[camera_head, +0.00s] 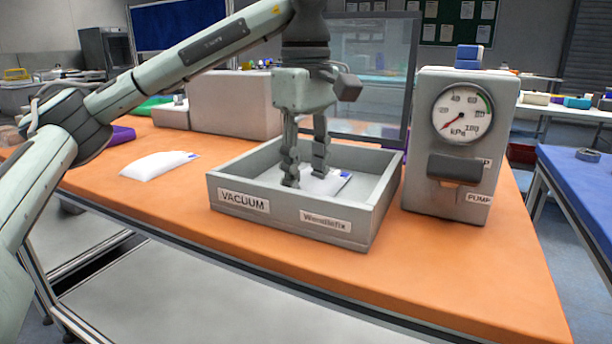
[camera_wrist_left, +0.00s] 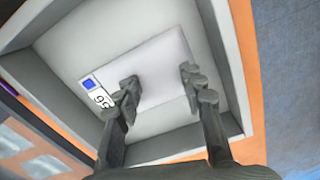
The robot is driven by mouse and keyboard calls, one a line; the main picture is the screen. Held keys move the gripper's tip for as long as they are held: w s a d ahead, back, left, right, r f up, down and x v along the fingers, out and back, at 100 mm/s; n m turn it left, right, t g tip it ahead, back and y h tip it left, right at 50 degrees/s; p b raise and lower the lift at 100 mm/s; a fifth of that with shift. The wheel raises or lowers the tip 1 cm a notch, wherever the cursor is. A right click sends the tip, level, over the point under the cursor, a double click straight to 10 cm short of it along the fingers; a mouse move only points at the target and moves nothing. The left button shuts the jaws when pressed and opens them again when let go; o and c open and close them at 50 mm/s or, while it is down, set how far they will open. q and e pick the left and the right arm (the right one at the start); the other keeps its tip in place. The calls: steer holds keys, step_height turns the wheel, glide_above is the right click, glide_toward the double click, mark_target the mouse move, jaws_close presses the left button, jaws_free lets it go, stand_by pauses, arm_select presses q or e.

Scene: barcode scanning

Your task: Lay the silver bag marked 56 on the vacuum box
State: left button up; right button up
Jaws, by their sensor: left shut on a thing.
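The silver bag marked 56 (camera_wrist_left: 155,62) is inside the vacuum box, seen in the left wrist view with its blue-and-white label at one end. In the head view the bag (camera_head: 331,184) is partly hidden by my fingers. My left gripper (camera_head: 305,177) points down into the box and is shut on the bag, its fingertips apart on either side of it; it also shows in the left wrist view (camera_wrist_left: 160,80). Whether the bag touches the box floor I cannot tell. The vacuum box (camera_head: 285,218) is a grey open tray labelled VACUUM. My right gripper is out of view.
A second pale bag (camera_head: 156,166) with a blue mark lies on the orange table (camera_head: 200,250) left of the box. A gauge unit (camera_head: 462,140) stands close to the box's right. A clear upright panel (camera_head: 375,75) and a grey block (camera_head: 230,103) stand behind.

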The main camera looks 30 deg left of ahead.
mark_target(306, 183)
arm_select(q)
steer(key=shift+f, duration=0.1)
steer(key=shift+f, duration=0.1)
steer(key=o, duration=1.2)
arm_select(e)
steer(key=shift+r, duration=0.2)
arm_select(q)
step_height(306, 183, up, 12)
steer(key=p, duration=0.4)
steer(key=shift+r, duration=0.2)
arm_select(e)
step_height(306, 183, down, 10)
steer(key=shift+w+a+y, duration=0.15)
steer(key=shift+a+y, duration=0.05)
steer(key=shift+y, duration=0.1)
